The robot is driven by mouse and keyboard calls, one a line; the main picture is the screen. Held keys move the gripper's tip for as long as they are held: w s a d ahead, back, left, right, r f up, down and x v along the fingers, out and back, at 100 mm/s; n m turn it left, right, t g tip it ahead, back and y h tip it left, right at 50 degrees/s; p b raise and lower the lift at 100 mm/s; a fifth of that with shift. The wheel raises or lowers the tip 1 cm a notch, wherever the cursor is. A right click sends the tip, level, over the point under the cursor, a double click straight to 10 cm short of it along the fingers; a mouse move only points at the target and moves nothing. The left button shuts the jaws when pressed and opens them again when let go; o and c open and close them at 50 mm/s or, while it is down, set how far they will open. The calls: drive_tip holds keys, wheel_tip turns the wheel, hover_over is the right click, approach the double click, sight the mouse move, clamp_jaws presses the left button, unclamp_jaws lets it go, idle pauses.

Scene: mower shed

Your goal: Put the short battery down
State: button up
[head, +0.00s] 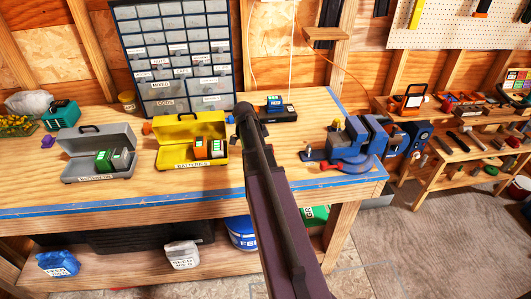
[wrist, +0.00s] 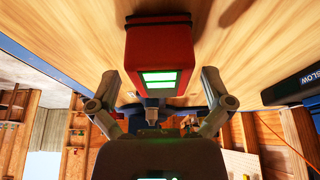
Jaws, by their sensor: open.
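A red battery (wrist: 158,45) with a lit green display rests against the wooden bench top in the wrist view, which appears upside down. My gripper (wrist: 158,82) is open, with one finger to each side of the battery's near end. Gaps show between the fingers and its sides. In the head view my arm hides both the gripper and this battery. I cannot tell from its shape alone whether it is the short one.
A black charger (head: 284,112) holds a blue-green battery. A yellow case (head: 168,158) and a grey case (head: 78,174) stand open with batteries inside. A blue vise (head: 350,142) is at the bench's right end. A drawer cabinet (head: 170,55) stands behind.

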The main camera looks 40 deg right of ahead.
drive_tip(key=shift+c, duration=0.2)
drive_tip(key=c, duration=1.3)
drive_tip(key=shift+r, duration=0.15)
wheel_tip(320, 180, up, 3)
drive_tip(key=p, duration=0.3)
drive_tip(key=shift+r+p, duration=0.2)
drive_tip(key=shift+p, duration=0.15)
drive_tip(key=s+a, duration=0.1)
drive_tip(key=s, duration=0.4)
drive_tip(key=s+a+r+p, duration=0.1)
drive_tip(key=s, duration=0.4)
drive_tip(key=s+a, duration=0.1)
drive_tip(key=s, duration=0.4)
drive_tip(key=shift+s+a+r, duration=0.15)
drive_tip(key=shift+s+a, duration=0.15)
drive_tip(key=shift+a, duration=0.1)
